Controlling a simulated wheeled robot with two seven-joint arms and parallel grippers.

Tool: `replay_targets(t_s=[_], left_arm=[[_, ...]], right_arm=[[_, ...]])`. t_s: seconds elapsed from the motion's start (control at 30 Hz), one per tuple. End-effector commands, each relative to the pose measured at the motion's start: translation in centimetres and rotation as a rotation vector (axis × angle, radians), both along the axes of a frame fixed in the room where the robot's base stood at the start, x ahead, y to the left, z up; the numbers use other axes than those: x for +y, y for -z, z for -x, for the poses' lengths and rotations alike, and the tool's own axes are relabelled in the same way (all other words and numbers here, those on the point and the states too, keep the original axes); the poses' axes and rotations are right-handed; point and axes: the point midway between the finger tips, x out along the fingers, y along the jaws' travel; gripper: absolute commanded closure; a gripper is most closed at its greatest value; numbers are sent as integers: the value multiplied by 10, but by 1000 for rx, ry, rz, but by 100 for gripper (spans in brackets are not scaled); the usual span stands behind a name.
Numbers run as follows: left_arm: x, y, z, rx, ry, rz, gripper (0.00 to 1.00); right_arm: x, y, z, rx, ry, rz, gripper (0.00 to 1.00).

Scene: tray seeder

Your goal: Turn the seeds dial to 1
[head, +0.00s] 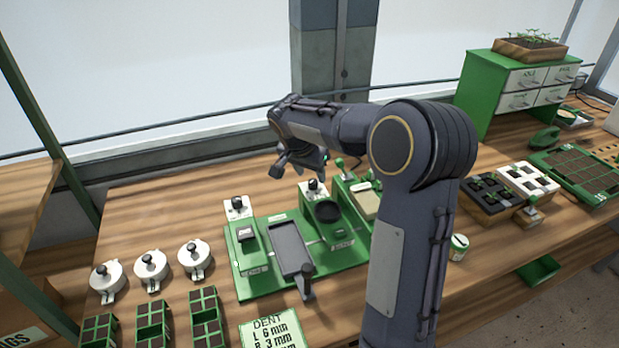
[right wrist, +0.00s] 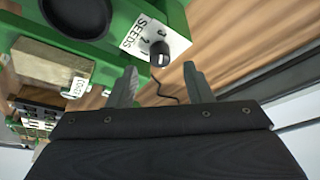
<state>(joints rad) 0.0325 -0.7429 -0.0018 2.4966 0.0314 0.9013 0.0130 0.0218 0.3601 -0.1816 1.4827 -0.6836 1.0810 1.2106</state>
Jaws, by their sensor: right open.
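The seeds dial (head: 314,186) is a black knob on a white plate at the back of the green seeder. In the right wrist view the dial (right wrist: 159,50) sits beside the printed word SEEDS and small numbers. A pale mark shows on the knob, but I cannot tell which number it points to. My right gripper (head: 302,170) is open and empty, behind and above the dial. In the right wrist view the fingertips of the right gripper (right wrist: 161,72) are spread to either side of the dial, apart from it. My left gripper is out of view.
A second black knob (head: 237,204) stands on a white plate at the seeder's left. The green seeder (head: 350,258) carries a round black hopper (head: 327,211). White lidded pots (head: 151,268) stand to the left. A green drawer cabinet (head: 485,88) stands at the back right.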

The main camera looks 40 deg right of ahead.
Motion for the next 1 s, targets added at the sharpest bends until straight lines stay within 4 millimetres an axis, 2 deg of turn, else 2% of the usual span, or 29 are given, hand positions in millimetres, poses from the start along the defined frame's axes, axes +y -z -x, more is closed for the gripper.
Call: replay_targets(t_s=[0.1, 0.23, 0.57, 0.9, 1.0], left_arm=[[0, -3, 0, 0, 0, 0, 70], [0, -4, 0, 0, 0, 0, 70], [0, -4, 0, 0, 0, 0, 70], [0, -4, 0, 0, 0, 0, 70], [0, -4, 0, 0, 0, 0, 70]], right_arm=[[-6, 17, -2, 4, -1, 0, 54], [-10, 27, -4, 2, -1, 0, 54], [-11, 31, -5, 0, -1, -1, 54], [-11, 31, -5, 0, -1, -1, 99], [-11, 31, -5, -1, -3, -1, 99]])
